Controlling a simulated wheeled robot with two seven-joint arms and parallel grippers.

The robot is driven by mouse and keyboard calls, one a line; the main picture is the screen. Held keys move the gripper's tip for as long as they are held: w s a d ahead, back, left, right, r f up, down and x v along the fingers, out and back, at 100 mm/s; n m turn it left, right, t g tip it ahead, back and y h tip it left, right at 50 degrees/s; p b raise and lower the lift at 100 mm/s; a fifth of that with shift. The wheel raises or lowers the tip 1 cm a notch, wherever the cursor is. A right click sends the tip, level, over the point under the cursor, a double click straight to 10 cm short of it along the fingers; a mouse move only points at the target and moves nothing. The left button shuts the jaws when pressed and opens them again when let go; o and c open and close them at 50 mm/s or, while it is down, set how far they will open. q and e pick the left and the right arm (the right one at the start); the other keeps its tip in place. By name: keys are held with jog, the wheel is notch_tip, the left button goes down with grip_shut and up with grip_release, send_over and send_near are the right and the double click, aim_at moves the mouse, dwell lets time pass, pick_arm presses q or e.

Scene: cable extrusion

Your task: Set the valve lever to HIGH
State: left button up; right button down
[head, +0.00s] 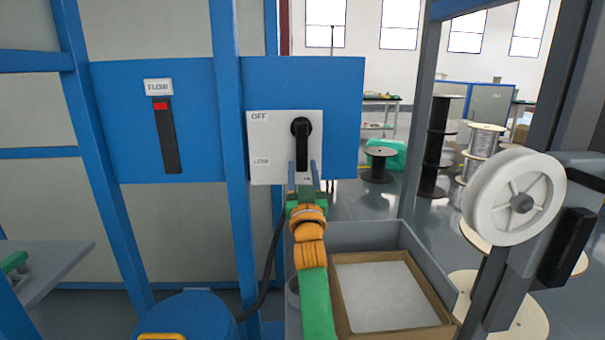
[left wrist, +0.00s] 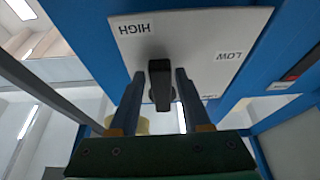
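The black valve lever (head: 302,145) is on a white plate (head: 270,145) and points straight down from its pivot. OFF is at the plate's upper left and LOW at its lower left; I cannot read HIGH in the head view. In the left wrist view the lever (left wrist: 160,83) shows upside down, with the HIGH label (left wrist: 135,28) at top left and LOW (left wrist: 229,56) at right. My left gripper (head: 303,172) is open, its two fingers on either side of the lever's lower end; I cannot tell whether they touch it. My right gripper is out of view.
A blue panel with a FLOW gauge (head: 164,135), red at its top, is left of the valve. Blue frame posts (head: 229,130) stand beside it. A grey bin with a brown box (head: 385,305) is below, and a white spool (head: 513,196) is at right.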

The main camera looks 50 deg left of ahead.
pick_arm(q)
jog(key=shift+o, duration=0.6)
jog(key=shift+w+f, duration=0.1)
jog(key=shift+f, duration=0.1)
jog(key=v, duration=0.7)
jog(key=shift+b, duration=0.45)
